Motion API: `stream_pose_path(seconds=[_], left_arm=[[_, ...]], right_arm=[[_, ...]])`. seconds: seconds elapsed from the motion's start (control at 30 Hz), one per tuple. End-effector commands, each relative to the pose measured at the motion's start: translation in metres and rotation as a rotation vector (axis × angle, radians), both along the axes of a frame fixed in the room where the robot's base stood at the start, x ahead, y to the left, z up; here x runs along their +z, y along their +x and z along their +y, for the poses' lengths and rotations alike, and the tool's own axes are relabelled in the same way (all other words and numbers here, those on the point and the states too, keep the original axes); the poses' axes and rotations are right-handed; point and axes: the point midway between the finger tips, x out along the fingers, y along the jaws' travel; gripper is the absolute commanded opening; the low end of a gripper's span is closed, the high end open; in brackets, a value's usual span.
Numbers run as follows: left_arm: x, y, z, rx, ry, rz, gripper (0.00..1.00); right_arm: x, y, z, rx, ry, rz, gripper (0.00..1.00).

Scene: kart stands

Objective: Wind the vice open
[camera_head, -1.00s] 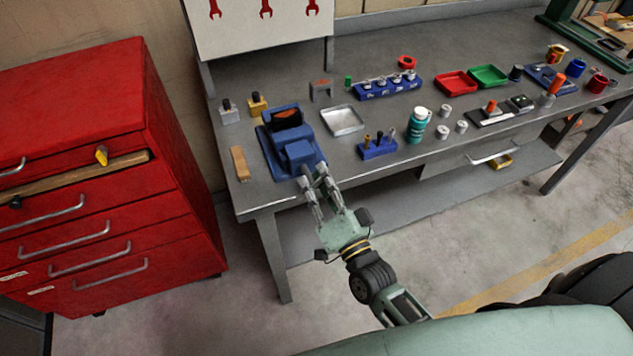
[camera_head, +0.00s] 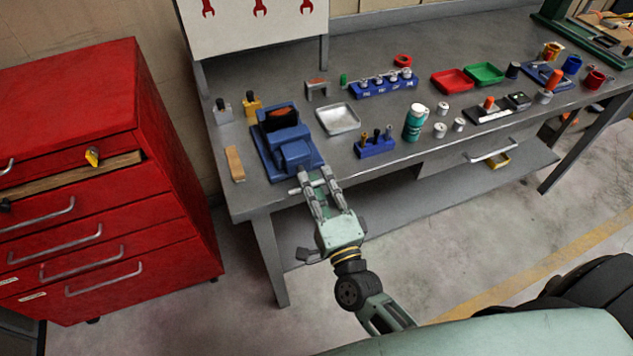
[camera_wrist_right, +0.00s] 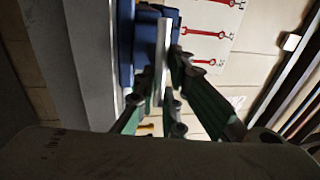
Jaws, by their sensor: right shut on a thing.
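The blue vice (camera_head: 291,157) stands at the front left of the grey workbench; it also shows in the right wrist view (camera_wrist_right: 126,45). Its silver handle bar (camera_head: 295,191) sits at the vice's front, just past the bench edge, and lies nearly level across the picture. My right gripper (camera_head: 317,182) is shut on the handle bar. In the right wrist view the bar (camera_wrist_right: 163,55) runs between the fingers of my right gripper (camera_wrist_right: 161,92). An orange-brown surface shows in the upper part of the vice. My left gripper is not in view.
A silver tray (camera_head: 338,119) and a blue tool holder (camera_head: 375,146) stand right of the vice. A wooden block (camera_head: 235,164) lies left of it. A red drawer cabinet (camera_head: 110,190) stands to the left of the workbench (camera_head: 375,185). Open floor lies in front.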

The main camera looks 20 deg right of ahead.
Motion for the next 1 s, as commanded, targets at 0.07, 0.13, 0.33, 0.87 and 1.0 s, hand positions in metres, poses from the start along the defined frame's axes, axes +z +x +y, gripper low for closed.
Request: stream_pose_path(seconds=[0.07, 0.13, 0.33, 0.87, 1.0], left_arm=[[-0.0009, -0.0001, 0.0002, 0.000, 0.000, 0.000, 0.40], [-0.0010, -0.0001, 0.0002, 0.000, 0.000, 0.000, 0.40], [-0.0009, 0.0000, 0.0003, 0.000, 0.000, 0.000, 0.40], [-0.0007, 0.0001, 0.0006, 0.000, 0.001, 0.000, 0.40], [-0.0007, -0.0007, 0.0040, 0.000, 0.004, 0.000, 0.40]], right_arm=[[-0.0074, -0.0018, 0.0018, 0.005, 0.009, 0.016, 0.00], [-0.0076, -0.0018, 0.0019, 0.006, 0.014, 0.017, 0.00], [-0.0078, -0.0020, 0.0021, 0.006, 0.015, 0.018, 0.00], [-0.0039, -0.0009, 0.0012, 0.003, 0.014, 0.009, 0.28], [-0.0029, -0.0012, 0.0009, 0.003, 0.014, 0.007, 0.28]])
